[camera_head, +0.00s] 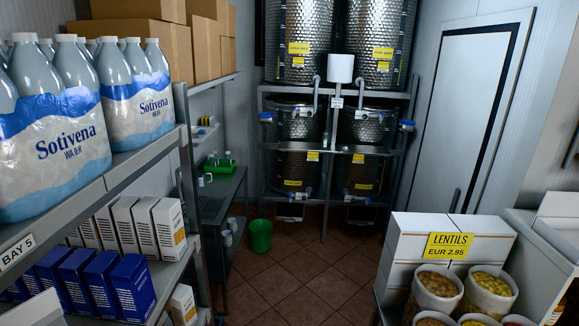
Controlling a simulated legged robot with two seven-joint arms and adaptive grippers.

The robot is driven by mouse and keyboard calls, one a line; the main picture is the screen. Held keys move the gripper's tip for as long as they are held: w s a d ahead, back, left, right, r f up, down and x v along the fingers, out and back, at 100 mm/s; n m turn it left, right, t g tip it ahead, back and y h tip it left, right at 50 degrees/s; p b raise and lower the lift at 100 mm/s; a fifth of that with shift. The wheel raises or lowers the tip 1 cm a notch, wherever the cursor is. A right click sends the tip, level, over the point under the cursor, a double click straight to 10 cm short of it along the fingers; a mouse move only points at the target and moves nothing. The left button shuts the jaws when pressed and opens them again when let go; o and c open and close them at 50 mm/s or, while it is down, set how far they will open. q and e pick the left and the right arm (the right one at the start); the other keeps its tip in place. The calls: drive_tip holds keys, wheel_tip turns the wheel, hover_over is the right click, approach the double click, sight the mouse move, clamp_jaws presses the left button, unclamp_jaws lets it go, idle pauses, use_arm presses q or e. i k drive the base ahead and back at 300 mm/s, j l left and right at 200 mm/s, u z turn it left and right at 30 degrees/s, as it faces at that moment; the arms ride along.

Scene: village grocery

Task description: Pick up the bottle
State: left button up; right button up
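Several clear water bottles with white caps stand on the upper shelf at the left in the head view, in shrink-wrapped packs labelled Sotivena. The nearer pack (52,140) is cut by the left edge, and a second pack (137,100) stands just behind it. A small greenish bottle-like shape (228,156) stands on the low bench at the back, too small to tell for certain. Neither of my grippers shows in the view.
Blue boxes (131,286) and white boxes (168,228) fill the lower shelf. A green bin (260,235) stands on the tiled floor (300,285). Steel tanks (300,40) stand at the back. Lentil tubs (490,290) and white cartons are at right. The middle aisle is clear.

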sight(324, 139)
drive_tip(key=i, duration=1.9)
drive_tip(key=i+j, duration=0.1)
drive_tip(key=i, duration=0.55)
drive_tip(key=i+j, duration=0.1)
drive_tip(key=i, duration=0.55)
drive_tip(key=l+z, duration=0.05)
